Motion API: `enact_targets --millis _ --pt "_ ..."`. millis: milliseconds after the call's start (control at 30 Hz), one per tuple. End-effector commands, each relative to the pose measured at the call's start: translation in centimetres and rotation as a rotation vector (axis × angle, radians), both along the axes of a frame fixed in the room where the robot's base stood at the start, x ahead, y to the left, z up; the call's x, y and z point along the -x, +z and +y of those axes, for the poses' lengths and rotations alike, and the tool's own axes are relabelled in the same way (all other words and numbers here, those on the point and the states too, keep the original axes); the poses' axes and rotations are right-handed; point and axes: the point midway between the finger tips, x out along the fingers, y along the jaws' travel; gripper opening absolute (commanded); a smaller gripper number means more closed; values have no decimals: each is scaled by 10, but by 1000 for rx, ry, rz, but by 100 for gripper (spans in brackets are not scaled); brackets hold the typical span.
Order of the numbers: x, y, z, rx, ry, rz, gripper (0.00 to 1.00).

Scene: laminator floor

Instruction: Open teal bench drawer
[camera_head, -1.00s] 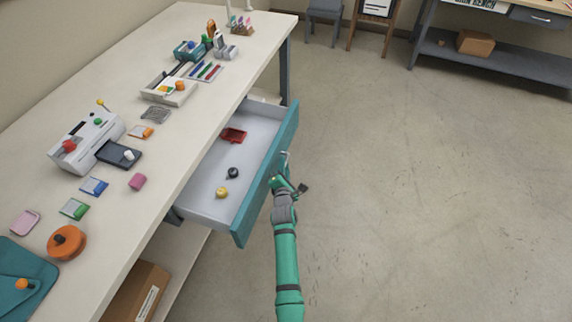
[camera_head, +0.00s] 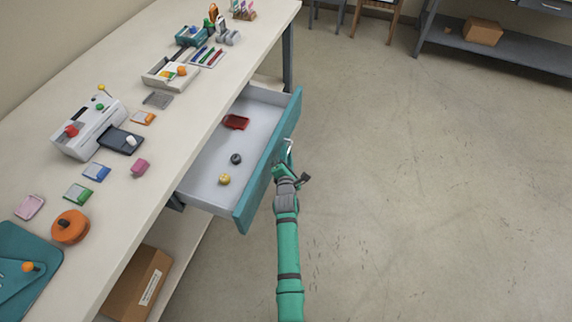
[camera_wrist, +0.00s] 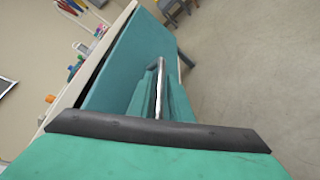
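The teal bench drawer (camera_head: 268,165) stands pulled well out from the bench, its light grey inside showing. In it lie a red tray-like piece (camera_head: 236,122), a dark round knob (camera_head: 236,159) and a yellow one (camera_head: 224,179). My gripper (camera_head: 282,168) is at the drawer's front, by its metal handle (camera_head: 290,148). In the wrist view, the handle bar (camera_wrist: 159,80) runs between my two green fingers (camera_wrist: 160,103), which look closed around it. The exact contact is partly hidden by the fingers.
The pale bench top (camera_head: 165,125) carries a white machine (camera_head: 88,130), an orange roll (camera_head: 70,226) and several small items. A cardboard box (camera_head: 140,282) sits on the shelf below. The floor (camera_head: 420,190) to the right is clear.

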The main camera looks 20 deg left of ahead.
Motion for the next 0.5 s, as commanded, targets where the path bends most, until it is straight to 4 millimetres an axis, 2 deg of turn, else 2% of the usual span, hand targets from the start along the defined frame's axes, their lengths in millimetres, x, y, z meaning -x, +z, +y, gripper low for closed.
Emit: enact_targets --millis 500 --pt "63 13 -17 -6 -2 4 19"
